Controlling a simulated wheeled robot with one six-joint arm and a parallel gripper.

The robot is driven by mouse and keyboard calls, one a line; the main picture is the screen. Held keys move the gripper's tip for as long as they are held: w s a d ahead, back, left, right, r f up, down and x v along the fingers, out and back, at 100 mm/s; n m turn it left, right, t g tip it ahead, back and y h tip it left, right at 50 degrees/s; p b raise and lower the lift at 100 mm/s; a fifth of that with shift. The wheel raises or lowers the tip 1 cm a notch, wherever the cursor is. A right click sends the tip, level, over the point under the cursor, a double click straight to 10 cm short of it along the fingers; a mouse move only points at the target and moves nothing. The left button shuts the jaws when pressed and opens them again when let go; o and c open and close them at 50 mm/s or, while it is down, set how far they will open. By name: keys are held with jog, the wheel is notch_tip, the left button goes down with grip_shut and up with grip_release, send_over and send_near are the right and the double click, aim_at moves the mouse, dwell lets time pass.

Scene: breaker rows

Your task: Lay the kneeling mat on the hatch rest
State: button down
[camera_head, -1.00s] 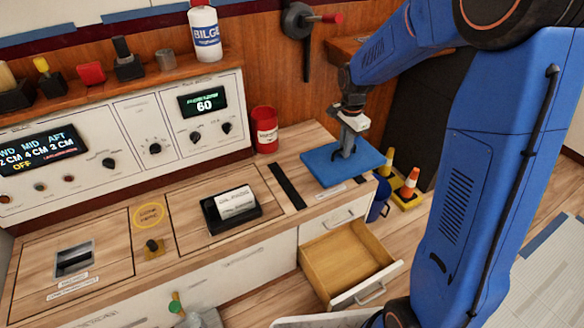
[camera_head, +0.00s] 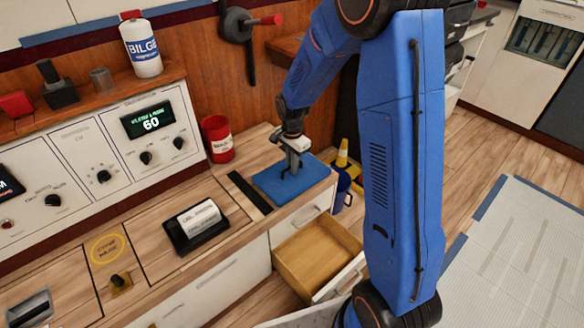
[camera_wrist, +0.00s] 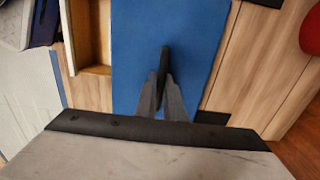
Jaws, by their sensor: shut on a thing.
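The kneeling mat (camera_head: 310,177) is a flat blue slab at the right end of the wooden counter, above the open drawer. My gripper (camera_head: 291,166) points down at its middle and is shut on the mat. In the wrist view, the fingers (camera_wrist: 164,78) close on a dark upright grip on the blue mat (camera_wrist: 195,30). Whether the mat touches the counter or hovers just above it, I cannot tell. No surface is clearly readable as the hatch rest.
An open wooden drawer (camera_head: 315,257) juts out below the mat. A red can (camera_head: 217,139) stands behind on the counter. A black strip (camera_head: 250,192) and a black holder with a white label (camera_head: 197,225) lie left of the mat.

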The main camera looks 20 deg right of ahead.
jog(key=shift+f, duration=0.3)
jog(key=shift+f, duration=0.1)
jog(key=c, duration=1.9)
grip_release()
jog(key=shift+o, duration=0.2)
notch_tip(320, 180, up, 12)
jog(key=s+d+r+n+t, duration=0.25)
jog(key=s+r+n, duration=0.35)
jog(key=s+r, duration=0.8)
jog(key=s+d+n+t, duration=0.2)
jog(key=s+n, duration=0.5)
jog(key=s, duration=1.2)
jog(key=shift+s+f+n, duration=0.2)
jog(key=shift+s+n, duration=0.05)
jog(key=shift+n, duration=0.05)
jog(key=shift+d, duration=0.1)
